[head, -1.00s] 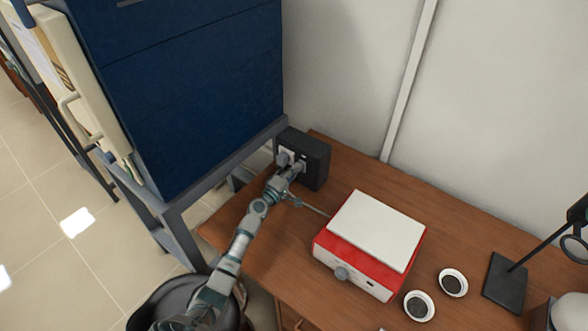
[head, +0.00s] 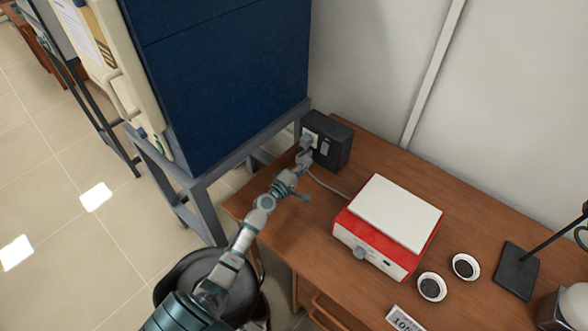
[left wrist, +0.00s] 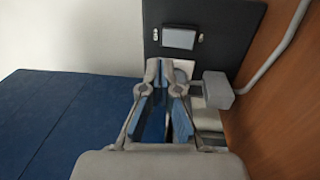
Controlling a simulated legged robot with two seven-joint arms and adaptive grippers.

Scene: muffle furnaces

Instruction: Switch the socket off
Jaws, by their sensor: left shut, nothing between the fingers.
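The socket is a dark box (head: 339,150) at the back left of the wooden table, beside the blue furnace. Its grey rocker switch (head: 325,147) shows on the front face, with a grey plug (head: 306,141) to its left. In the left wrist view the switch (left wrist: 179,39) is above the fingertips, and the plug (left wrist: 217,88) is to their right. My left gripper (head: 304,158) is shut and empty, in front of the socket, close to the plug and switch. Contact cannot be made out, nor whether the switch is on or off. My right gripper is out of view.
A red device with a white top (head: 400,212) stands right of the socket, with a cable between them. Two small round dishes (head: 432,287) and a dark stand (head: 516,268) are farther right. The blue furnace (head: 220,80) rises close on the left.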

